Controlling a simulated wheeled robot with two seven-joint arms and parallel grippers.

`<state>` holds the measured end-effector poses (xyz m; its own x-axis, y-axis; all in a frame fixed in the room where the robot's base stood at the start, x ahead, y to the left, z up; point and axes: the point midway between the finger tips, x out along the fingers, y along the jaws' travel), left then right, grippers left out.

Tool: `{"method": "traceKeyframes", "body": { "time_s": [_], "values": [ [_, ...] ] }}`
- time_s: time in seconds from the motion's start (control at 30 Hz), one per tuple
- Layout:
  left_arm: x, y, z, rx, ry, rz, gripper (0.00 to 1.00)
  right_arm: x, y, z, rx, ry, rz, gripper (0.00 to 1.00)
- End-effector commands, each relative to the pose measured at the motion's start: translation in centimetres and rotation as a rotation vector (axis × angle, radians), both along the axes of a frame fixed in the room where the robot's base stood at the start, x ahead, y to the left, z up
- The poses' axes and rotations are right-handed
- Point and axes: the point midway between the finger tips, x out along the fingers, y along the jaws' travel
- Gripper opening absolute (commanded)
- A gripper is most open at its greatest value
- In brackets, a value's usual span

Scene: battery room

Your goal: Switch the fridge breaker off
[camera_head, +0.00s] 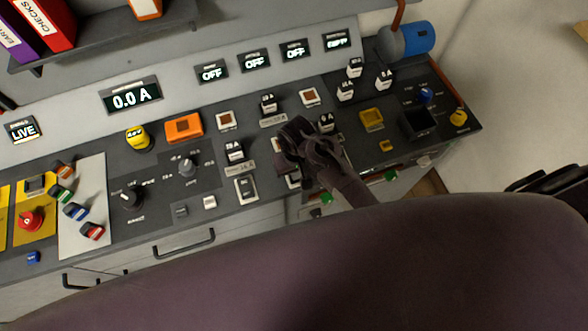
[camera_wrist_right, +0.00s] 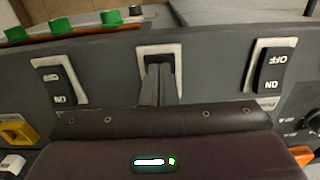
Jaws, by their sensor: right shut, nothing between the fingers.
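My right gripper (camera_head: 300,150) is over the breaker panel in the head view, its fingers shut with nothing between them. In the right wrist view its narrow fingers (camera_wrist_right: 161,88) reach the middle black rocker switch (camera_wrist_right: 160,57) in a white frame and cover much of it; I cannot tell whether they touch. Another rocker (camera_wrist_right: 60,85) is to the left and one (camera_wrist_right: 268,70) to the right, with upside-down ON and OFF marks. The right one also shows in the head view (camera_head: 245,188). I cannot read which rocker is the fridge breaker. My left gripper is not in view.
Small displays (camera_head: 211,73) along the back read OFF; the far right one is unclear. A meter (camera_head: 132,97) reads 0.0 A. Black-and-white plugs (camera_head: 235,152), a yellow knob (camera_head: 138,138) and an orange block (camera_head: 184,127) crowd the panel. Green knobs (camera_wrist_right: 111,18) line its front.

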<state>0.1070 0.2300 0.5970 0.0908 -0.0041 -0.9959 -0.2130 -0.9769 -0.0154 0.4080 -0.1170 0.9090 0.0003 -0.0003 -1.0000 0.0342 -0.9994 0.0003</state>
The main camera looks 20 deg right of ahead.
Motion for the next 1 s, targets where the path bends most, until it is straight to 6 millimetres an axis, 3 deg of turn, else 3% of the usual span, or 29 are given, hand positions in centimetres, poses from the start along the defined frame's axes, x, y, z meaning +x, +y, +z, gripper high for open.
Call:
{"method": "traceKeyframes", "body": {
  "time_s": [0.37, 1.0],
  "values": [
    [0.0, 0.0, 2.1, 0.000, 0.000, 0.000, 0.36, 0.0, 0.0, 2.7, 0.000, 0.000, -0.001, 0.00],
    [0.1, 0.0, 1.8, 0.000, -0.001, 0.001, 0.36, 0.0, 0.0, 7.0, 0.000, -0.001, -0.001, 0.00]
  ]
}}
